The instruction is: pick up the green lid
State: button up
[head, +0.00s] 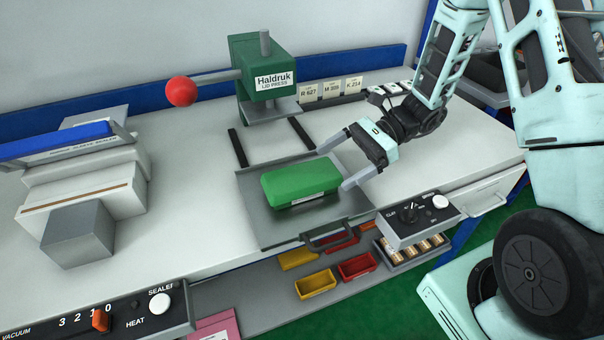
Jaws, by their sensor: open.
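A green lid (300,190), a rounded block shape with a pale label on its front side, lies on a grey metal tray (262,228) in front of the green lid press (262,72). My gripper (332,166) reaches in from the right. Its two pale fingers are spread apart, one beyond the lid's far right corner and one by its right end. The gripper is open and holds nothing. Whether a finger touches the lid I cannot tell.
The press has a lever with a red ball (181,91). A sealer (85,180) stands at left. A control box (418,220) sits at the bench's front right edge. Red and yellow bins (316,284) are below. The bench (190,215) is clear left of the tray.

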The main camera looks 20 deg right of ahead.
jog(key=shift+x, duration=0.85)
jog(key=shift+r, duration=0.1)
jog(key=c, duration=1)
jog(key=shift+c, duration=0.2)
